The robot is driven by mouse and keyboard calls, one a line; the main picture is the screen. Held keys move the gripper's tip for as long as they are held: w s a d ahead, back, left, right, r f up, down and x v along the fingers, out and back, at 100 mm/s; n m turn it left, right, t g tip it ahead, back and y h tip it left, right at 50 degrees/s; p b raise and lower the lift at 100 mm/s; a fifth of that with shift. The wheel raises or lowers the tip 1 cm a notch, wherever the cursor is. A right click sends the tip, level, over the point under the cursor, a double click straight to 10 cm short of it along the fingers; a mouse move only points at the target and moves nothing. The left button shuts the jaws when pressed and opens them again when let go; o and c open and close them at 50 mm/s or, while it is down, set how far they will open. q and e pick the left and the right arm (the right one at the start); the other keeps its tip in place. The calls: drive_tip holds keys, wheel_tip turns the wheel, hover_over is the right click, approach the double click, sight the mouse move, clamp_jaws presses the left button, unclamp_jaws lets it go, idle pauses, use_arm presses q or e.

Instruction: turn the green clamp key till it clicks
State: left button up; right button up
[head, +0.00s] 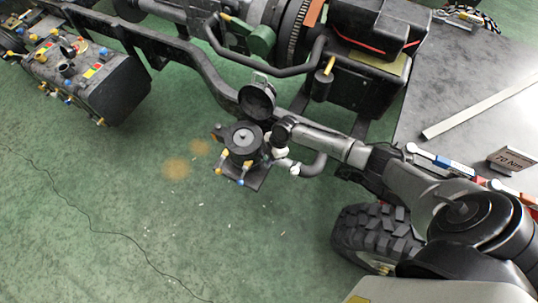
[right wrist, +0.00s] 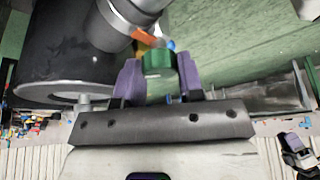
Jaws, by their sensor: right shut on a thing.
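In the right wrist view, the green clamp key (right wrist: 157,61) sits between the two purple fingers of my right gripper (right wrist: 158,68). The fingers are shut on it, one on each side. Yellow, orange and blue bits show just beyond the key. In the head view, my right arm comes in from the right and ends beside a black round-topped unit (head: 243,138) with small yellow and blue fittings. The fingertips and the green key cannot be made out there. How far the key is turned cannot be told. My left gripper is not in view.
The chassis frame rail (head: 197,65) runs across the top of the head view. A grey bench (head: 450,88) with a "70 Nm" block (head: 511,160) is at the right. The green floor (head: 130,200) is mostly clear.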

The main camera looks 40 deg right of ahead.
drive_tip(key=shift+c, duration=0.9)
drive_tip(key=shift+r+m+t+p, duration=0.2)
drive_tip(key=shift+m+t+p, duration=0.1)
drive_tip(key=shift+m+p, duration=0.5)
drive_tip(key=m+p, duration=0.3)
drive_tip(key=m+t+h+p, duration=0.1)
drive_tip(key=m+p, duration=0.1)
drive_tip(key=p, duration=0.1)
drive_tip(key=shift+s+a+m+t+h, duration=0.2)
drive_tip(key=shift+m+t+h, duration=0.1)
drive_tip(key=shift+m, duration=0.1)
drive_tip(key=m+h+p, duration=0.1)
drive_tip(key=m+p, duration=0.2)
drive_tip(key=shift+t+p, duration=0.3)
drive_tip(key=shift+t, duration=0.1)
drive_tip(key=shift+a+f+m+h+p, duration=0.15)
drive_tip(key=shift+m+h+p, duration=0.2)
drive_tip(key=shift+m, duration=0.35)
drive_tip(key=o, duration=0.9)
